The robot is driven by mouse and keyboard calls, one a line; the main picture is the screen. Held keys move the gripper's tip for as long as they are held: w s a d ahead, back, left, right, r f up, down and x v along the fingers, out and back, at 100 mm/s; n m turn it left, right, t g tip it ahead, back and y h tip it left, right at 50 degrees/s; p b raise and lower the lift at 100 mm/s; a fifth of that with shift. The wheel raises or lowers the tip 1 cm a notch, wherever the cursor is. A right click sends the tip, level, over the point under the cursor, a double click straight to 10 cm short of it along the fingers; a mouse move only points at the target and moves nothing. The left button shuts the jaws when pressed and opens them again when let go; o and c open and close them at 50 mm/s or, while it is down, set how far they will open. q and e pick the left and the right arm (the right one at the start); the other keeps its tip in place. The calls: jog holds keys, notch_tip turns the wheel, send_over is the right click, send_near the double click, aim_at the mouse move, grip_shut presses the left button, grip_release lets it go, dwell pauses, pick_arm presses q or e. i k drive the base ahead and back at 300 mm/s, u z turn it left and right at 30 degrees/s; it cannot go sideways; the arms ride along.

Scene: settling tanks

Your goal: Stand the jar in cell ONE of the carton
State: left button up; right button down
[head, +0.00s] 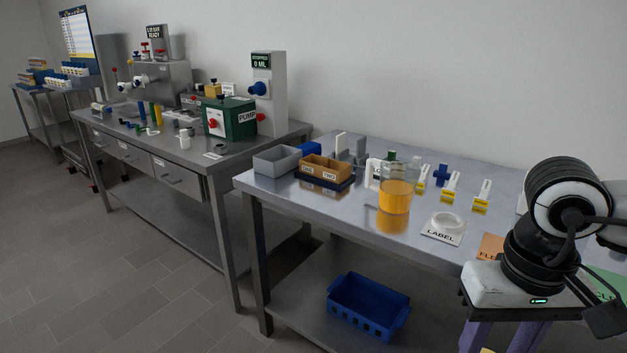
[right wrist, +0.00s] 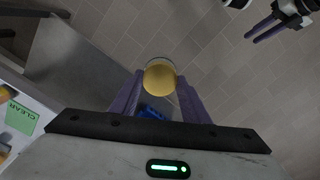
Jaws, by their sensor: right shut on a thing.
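The jar (right wrist: 160,78) is a round, clear-rimmed thing with yellow in it, between the purple fingers of my right gripper (right wrist: 158,98). The gripper is shut on it, away from the table top with floor behind it. In the head view my right gripper (head: 488,337) points down at the lower right, and only a sliver of yellow shows at the bottom edge. The brown carton (head: 325,178) stands far to its left on the table, ONE on its left front and TWO on its right; its cell floors are hidden. My left gripper (right wrist: 268,28) shows small in the wrist view; its opening is unclear.
A beaker of orange liquid (head: 395,196) stands right of the carton. A grey bin (head: 276,160) is left of it. A white LABEL stand (head: 443,227) and several yellow-marked holders (head: 450,189) are nearby. A blue crate (head: 368,308) sits on the lower shelf.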

aim_at(331, 170)
jog(key=u, duration=0.85)
jog(key=i, duration=1.05)
jog(key=z, duration=0.75)
jog(key=i, duration=1.25)
jog(key=z, duration=0.05)
